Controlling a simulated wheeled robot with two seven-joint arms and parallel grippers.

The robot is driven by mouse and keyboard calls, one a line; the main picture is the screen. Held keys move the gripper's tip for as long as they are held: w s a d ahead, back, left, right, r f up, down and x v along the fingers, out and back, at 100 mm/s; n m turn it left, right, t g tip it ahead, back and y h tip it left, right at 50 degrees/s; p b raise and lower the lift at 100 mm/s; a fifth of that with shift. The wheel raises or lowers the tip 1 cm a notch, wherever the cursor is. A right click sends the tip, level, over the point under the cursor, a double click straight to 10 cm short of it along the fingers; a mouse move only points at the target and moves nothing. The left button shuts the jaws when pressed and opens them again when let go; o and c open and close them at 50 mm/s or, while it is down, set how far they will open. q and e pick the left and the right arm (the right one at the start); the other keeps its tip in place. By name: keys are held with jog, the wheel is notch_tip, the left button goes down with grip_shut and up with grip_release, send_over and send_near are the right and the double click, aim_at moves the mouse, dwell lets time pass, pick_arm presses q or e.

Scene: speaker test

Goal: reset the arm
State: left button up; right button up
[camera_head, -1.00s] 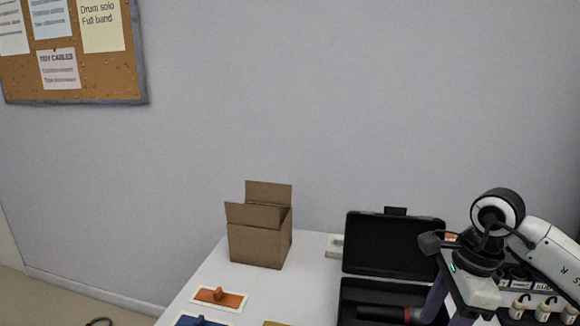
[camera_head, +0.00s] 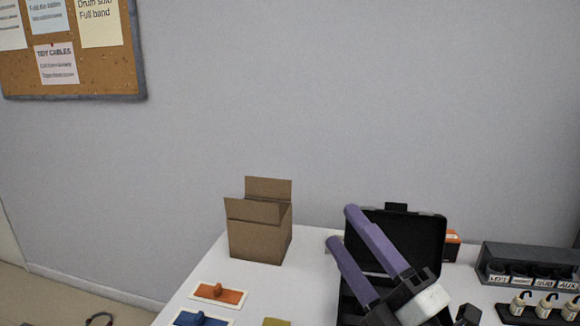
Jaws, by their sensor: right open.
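My right gripper (camera_head: 352,226) shows at the lower right, with two long purple fingers pointing up and to the left. The fingers are apart, with nothing between them. It is in front of the open black case (camera_head: 412,234) and hides part of the lid and most of the case's lower half. My left gripper is not in the view.

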jog(key=s+d+f+m+g+h, duration=0.3)
jog(key=d+f+m+h, duration=0.35)
jog(key=f+m, duration=0.3)
jog(key=s+d+f+m+g+h, duration=0.25)
jog(key=d+f+m+h, duration=0.45)
jog(key=f, duration=0.4)
jog(key=s+f+m+g+y, duration=0.1)
jog(key=s+f+m+g, duration=0.2)
jog(key=s+f+g, duration=0.55)
jog(key=s+f+m+g+y, duration=0.1)
jog(key=s+f+m+g, duration=0.15)
jog(key=s+f, duration=0.7)
jog(key=w+a+f+t+y, duration=0.1)
jog(key=a+f+t+y, duration=0.1)
jog(key=a+f+t, duration=0.3)
notch_tip(320, 180, down, 3)
jog(key=shift+a+r, duration=0.1)
jog(key=shift+a, duration=0.5)
jog(key=shift+y, duration=0.25)
jog(key=shift+c, duration=0.5)
